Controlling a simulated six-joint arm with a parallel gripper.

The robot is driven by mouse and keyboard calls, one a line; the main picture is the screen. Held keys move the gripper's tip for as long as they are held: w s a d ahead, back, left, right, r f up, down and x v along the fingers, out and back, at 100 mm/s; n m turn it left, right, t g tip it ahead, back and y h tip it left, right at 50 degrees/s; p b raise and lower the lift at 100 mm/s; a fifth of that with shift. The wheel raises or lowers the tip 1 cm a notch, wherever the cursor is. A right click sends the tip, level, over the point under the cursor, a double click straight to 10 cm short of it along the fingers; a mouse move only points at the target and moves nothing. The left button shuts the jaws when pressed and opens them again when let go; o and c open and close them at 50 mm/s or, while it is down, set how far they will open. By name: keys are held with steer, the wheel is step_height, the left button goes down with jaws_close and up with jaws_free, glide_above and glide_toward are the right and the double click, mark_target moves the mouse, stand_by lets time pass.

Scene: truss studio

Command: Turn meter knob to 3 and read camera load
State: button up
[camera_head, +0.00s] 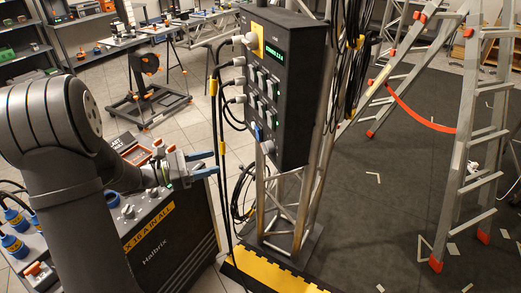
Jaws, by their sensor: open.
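A dark meter box (281,85) is mounted upright on a metal truss. A lit green display (301,54) is near its top, but its text is too small to read surely. A pale round part (250,41), perhaps the knob, sits at the upper left beside a yellow label (258,45). Its setting cannot be made out. Rows of sockets or switches fill the lower face. My gripper (211,164) is open and empty, left of the box's lower edge and above the Halbrix case. Its fingers point right, apart from the box.
The black Halbrix case (165,235) stands below my gripper, with connectors and small knobs on top. Cables (217,130) hang at the box's left. A ladder (470,130) stands at right on dark floor. Yellow edging (270,272) lies below the truss.

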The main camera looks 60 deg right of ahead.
mark_target(269, 147)
steer(key=x, duration=1.6)
steer(key=shift+s, duration=0.1)
steer(key=shift+c, duration=0.2)
steer(key=c, duration=0.9)
